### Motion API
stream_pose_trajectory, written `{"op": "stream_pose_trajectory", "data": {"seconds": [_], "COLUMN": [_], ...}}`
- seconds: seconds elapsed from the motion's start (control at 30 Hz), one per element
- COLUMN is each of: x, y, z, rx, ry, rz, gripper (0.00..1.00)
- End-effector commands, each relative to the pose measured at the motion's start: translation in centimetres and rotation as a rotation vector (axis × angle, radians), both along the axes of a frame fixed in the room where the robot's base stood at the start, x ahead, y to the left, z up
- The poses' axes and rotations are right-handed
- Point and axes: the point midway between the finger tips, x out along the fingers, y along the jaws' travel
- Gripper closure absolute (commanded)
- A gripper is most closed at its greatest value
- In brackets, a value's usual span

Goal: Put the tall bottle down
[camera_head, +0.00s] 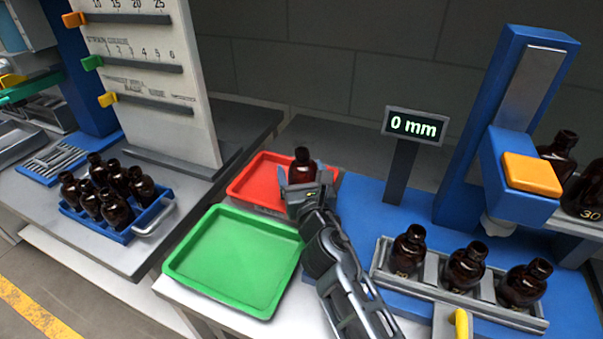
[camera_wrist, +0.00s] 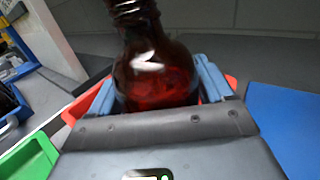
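The tall bottle (camera_head: 302,162), dark amber, is upright between the fingers of my gripper (camera_head: 302,174). In the wrist view the bottle (camera_wrist: 157,72) fills the middle, and both blue-grey fingers of my gripper (camera_wrist: 157,90) lie against its sides. My gripper looks shut on it. The bottle is at the red tray (camera_head: 252,178). Its base is hidden behind my gripper, so I cannot tell whether it touches the tray. The green tray (camera_head: 235,262) is empty, in front of the red tray.
A blue crate (camera_head: 122,235) of several bottles stands at left. A rack (camera_head: 432,287) with three bottles stands at right, before a blue press (camera_head: 515,130). A display (camera_head: 415,125) on a post reads 0 mm. A gauge board (camera_head: 150,80) rises behind left.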

Motion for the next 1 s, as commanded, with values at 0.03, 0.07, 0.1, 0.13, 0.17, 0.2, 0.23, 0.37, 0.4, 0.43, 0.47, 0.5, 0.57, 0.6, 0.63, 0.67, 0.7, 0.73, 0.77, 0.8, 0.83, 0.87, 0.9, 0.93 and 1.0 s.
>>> {"op": "stream_pose_trajectory", "data": {"seconds": [0.03, 0.07, 0.1, 0.13, 0.17, 0.2, 0.23, 0.37, 0.4, 0.43, 0.47, 0.5, 0.57, 0.6, 0.63, 0.67, 0.7, 0.73, 0.77, 0.8, 0.83, 0.87, 0.9, 0.93, 1.0], "x": [0.0, 0.0, 0.0, 0.0, 0.0, 0.0, 0.0, 0.0, 0.0, 0.0, 0.0, 0.0, -0.6, -1.1, -1.6, -2.1, -2.8, -3.4, -4.0, -4.8, -5.4, -6.0, -6.8, -7.3, -8.5], "y": [0.0, 0.0, 0.0, 0.0, 0.0, 0.0, 0.0, 0.0, 0.0, 0.0, 0.0, 0.0, -0.2, -0.3, -0.4, -0.5, -0.7, -0.9, -1.0, -1.2, -1.4, -1.5, -1.7, -1.8, -2.1], "z": [0.0, 0.0, 0.0, 0.0, 0.0, 0.0, 0.0, 0.0, 0.0, 0.1, 0.3, 0.5, 0.3, 0.3, 0.3, 0.3, 0.4, 0.4, 0.3, 0.3, 0.3, 0.4, 0.2, 0.1, 0.2], "rx": [0.000, 0.000, 0.000, 0.000, 0.000, 0.000, 0.000, 0.000, 0.000, 0.000, 0.000, 0.001, 0.000, 0.000, -0.001, 0.000, 0.000, 0.001, 0.001, 0.000, 0.000, 0.000, 0.001, 0.001, 0.000], "ry": [0.001, 0.001, 0.001, 0.001, 0.001, 0.001, 0.001, 0.001, 0.001, 0.001, 0.001, 0.000, 0.002, 0.002, 0.003, 0.003, 0.003, 0.003, 0.003, 0.003, 0.003, 0.003, 0.003, 0.003, 0.002], "rz": [0.000, 0.000, 0.000, 0.000, 0.000, 0.000, 0.000, 0.000, 0.000, 0.000, 0.000, 0.000, 0.000, 0.000, 0.000, 0.000, -0.001, -0.001, -0.001, -0.001, -0.001, -0.001, -0.001, -0.001, -0.001], "gripper": [0.14, 0.11, 0.08, 0.05, 0.02, 0.01, 0.01, 0.01, 0.01, 0.01, 0.01, 0.01, 0.01, 0.01, 0.01, 0.01, 0.01, 0.01, 0.01, 0.01, 0.01, 0.01, 0.01, 0.01, 0.01]}}
